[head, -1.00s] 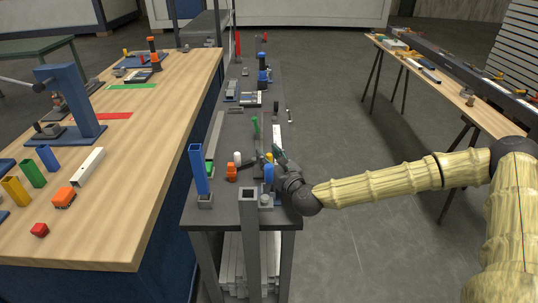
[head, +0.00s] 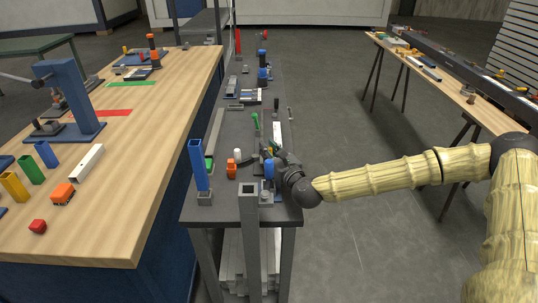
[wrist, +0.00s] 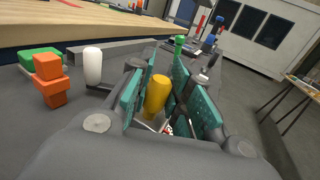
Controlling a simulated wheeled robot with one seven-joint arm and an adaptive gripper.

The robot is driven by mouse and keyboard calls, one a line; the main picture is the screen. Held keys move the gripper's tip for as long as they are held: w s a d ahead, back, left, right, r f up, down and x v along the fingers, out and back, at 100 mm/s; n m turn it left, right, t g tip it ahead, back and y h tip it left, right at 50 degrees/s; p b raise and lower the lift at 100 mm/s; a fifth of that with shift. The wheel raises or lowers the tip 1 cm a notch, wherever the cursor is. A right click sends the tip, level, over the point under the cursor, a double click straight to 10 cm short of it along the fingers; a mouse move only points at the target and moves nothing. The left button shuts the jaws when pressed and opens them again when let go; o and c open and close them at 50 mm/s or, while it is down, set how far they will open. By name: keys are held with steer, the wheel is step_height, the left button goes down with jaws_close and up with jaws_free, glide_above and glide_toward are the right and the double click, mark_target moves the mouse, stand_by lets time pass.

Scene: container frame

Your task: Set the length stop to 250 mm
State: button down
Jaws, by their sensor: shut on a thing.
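My gripper (wrist: 160,105) has its teal-padded fingers around an upright yellow knob (wrist: 157,92) and is shut on it. In the head view my gripper (head: 278,158) is low over the right side of the dark narrow bench (head: 220,215), and the yellow knob is mostly hidden by the fingers. A pale strip (head: 277,130) lies along the bench just beyond the gripper; I cannot read any marks on it. The body of the length stop under the knob is hidden, so its setting cannot be told.
Orange blocks (wrist: 49,80) and a white cylinder (wrist: 92,66) stand left of the gripper. A green-handled thing (head: 255,121) is beyond it.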

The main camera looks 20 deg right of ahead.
steer(key=w+d+b, duration=0.1)
steer(key=w+b, duration=0.2)
steer(key=w+d+b, duration=0.1)
steer(key=w+b, duration=0.2)
steer(key=w, duration=0.1)
steer(key=w+d+b, duration=0.1)
steer(key=w+b, duration=0.2)
steer(key=w, duration=0.1)
steer(key=shift+w+d+f+b, duration=0.1)
steer(key=shift+d+f+b, duration=0.05)
steer(key=shift+b, duration=0.15)
steer(key=shift+w+d+b, duration=0.15)
steer(key=shift+w+b, duration=0.2)
steer(key=shift+w, duration=0.15)
steer(key=shift+w+d+b, duration=0.15)
steer(key=shift+w+b, duration=0.15)
steer(key=shift+w, duration=0.2)
steer(key=c, duration=1.3)
jaws_free()
steer(key=shift+s, duration=0.15)
steer(key=s, duration=0.3)
steer(key=s+d, duration=0.1)
steer(key=s, duration=0.3)
steer(key=s+d, duration=0.1)
steer(key=s, duration=0.3)
steer(key=shift+d, duration=0.1)
steer(key=shift+s, duration=0.3)
